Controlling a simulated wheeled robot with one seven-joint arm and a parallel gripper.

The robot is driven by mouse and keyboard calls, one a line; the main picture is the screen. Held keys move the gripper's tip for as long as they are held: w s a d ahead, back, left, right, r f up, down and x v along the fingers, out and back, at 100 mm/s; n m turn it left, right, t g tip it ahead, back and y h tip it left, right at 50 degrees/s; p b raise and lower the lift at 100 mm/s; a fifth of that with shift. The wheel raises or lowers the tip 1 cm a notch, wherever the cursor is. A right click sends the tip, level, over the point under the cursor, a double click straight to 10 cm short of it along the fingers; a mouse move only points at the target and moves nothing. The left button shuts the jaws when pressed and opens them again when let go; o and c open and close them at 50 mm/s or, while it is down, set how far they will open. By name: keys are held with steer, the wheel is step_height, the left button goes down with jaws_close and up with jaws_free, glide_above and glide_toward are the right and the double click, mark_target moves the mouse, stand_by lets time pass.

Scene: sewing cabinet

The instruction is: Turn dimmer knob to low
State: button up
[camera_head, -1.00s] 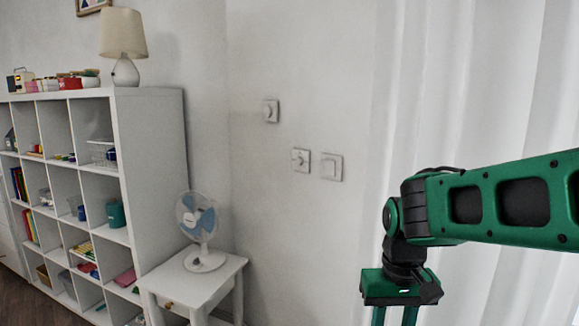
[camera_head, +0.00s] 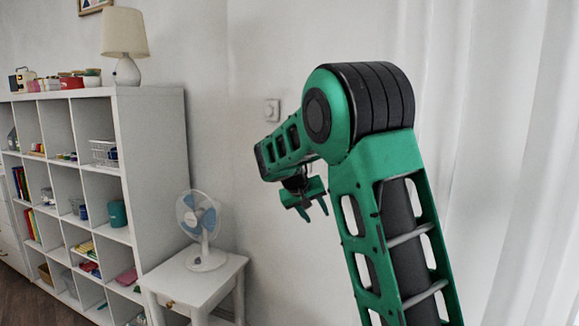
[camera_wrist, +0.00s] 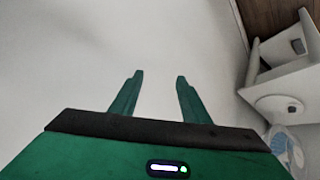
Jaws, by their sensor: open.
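A small white wall plate with a raised middle part (camera_head: 272,110) is on the wall, left of my arm in the head view. It may be the dimmer, but it is too small to read its setting. Two other wall plates seen lower down earlier are now hidden behind my arm. My green gripper (camera_head: 316,213) is open and empty, pointing down, below and right of the visible plate. In the wrist view its two fingers (camera_wrist: 159,76) are spread apart before a blank pale surface, with no knob in sight.
A small white table (camera_head: 193,284) with a fan (camera_head: 199,220) stands left of my gripper. A white shelf (camera_head: 152,165) with a lamp (camera_head: 125,45) on top is farther left. A white curtain (camera_head: 500,180) hangs at the right.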

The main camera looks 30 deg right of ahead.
steer(key=w+d+r+m+h, duration=0.2)
steer(key=w+r+h, duration=0.35)
steer(key=w, duration=0.35)
steer(key=w+a+r+m+h, duration=0.2)
steer(key=w+a+r+h, duration=0.35)
steer(key=a+r, duration=0.4)
steer(key=w+d+f, duration=0.2)
steer(key=w+d, duration=0.1)
steer(key=d, duration=0.6)
steer(key=shift+y, duration=0.3)
steer(key=shift+c, duration=0.5)
steer(key=shift+s, duration=0.1)
steer(key=c, duration=1)
steer(key=shift+o, duration=0.2)
